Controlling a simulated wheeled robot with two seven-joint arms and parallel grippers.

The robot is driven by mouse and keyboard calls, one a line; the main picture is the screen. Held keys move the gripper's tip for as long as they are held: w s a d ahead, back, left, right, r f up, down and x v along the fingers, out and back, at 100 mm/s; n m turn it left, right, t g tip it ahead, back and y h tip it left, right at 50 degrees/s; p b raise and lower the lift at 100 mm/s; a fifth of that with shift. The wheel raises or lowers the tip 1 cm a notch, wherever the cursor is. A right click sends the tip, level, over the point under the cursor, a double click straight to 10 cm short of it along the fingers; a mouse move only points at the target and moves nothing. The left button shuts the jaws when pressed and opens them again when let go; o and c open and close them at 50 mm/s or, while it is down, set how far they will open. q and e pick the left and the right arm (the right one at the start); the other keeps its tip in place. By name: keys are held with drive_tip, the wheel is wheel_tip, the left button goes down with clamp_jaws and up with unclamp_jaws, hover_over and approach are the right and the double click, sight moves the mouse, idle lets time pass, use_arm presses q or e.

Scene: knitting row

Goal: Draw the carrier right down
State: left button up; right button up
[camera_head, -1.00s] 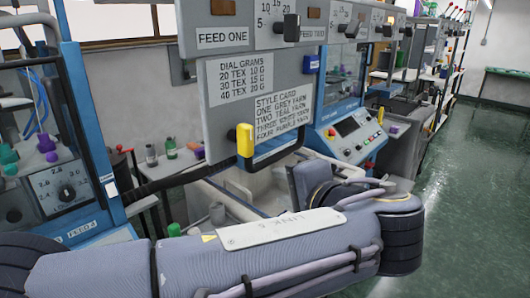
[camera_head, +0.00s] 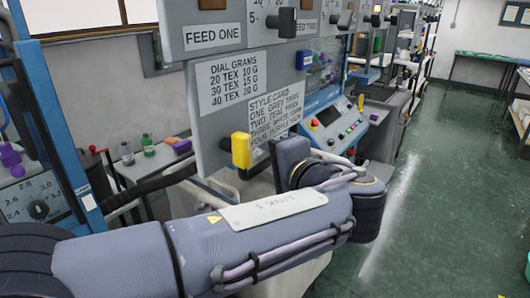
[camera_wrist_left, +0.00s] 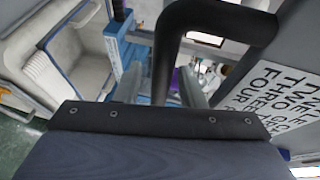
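A yellow grip (camera_head: 240,151) stands out from the lower edge of the grey panel (camera_head: 213,130) in the head view; nothing of mine touches it. I cannot tell which part is the carrier. My left arm crosses the foreground below the panel and hides its own gripper there. In the left wrist view my left gripper (camera_wrist_left: 164,86) shows two pale fingers set apart. A thick black bent bar (camera_wrist_left: 176,45) runs across the gap between them, nearer the camera. I cannot tell whether the fingers touch it. My right gripper is in no view.
A style card (camera_head: 272,120) is fixed on the panel, close on the right in the wrist view (camera_wrist_left: 275,98). Black levers (camera_head: 287,22) stand above it. A blue control console (camera_head: 335,125) is behind. The green floor (camera_head: 440,190) at the right is clear.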

use_arm(q)
drive_tip(key=shift+w+a+f, duration=0.1)
drive_tip(key=shift+w+a, duration=0.1)
drive_tip(key=shift+w, duration=0.15)
clamp_jaws()
drive_tip(key=shift+f, duration=0.1)
